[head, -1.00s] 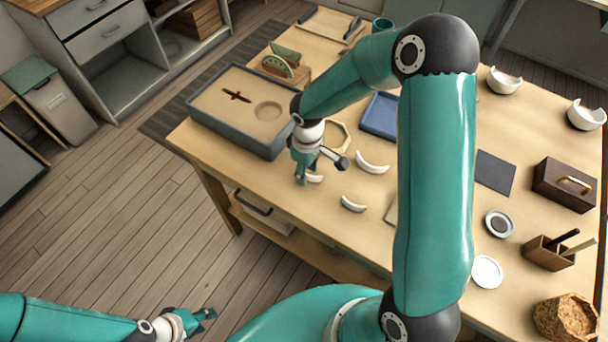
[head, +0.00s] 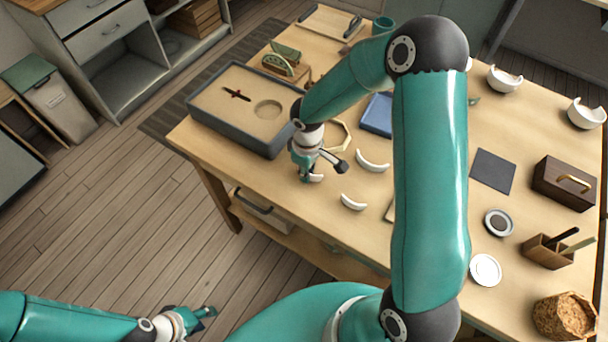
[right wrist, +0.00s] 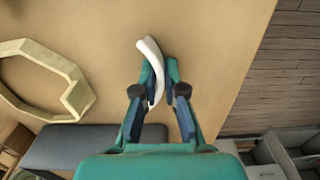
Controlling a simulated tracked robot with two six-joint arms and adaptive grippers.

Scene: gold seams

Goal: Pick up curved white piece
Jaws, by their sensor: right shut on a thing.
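A curved white piece (head: 316,178) is at the near left part of the table, between the fingers of my right gripper (head: 322,170). In the right wrist view the curved white piece (right wrist: 151,52) runs lengthwise between the fingertips of my right gripper (right wrist: 158,84), which is shut on it. Whether the piece touches the table is hard to tell. Two other curved white pieces lie close by, one larger (head: 372,162) and one smaller (head: 352,203). My left gripper (head: 207,312) is low at the left, off the table; its fingers are too small to judge.
A grey-rimmed sand tray (head: 205,118) stands left of my right gripper. A wooden octagonal ring (head: 346,138) lies behind it; the ring (right wrist: 78,97) also shows in the right wrist view. A blue tray (head: 377,115) is farther back. Broken white bowls (head: 503,82) stand at the back right.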

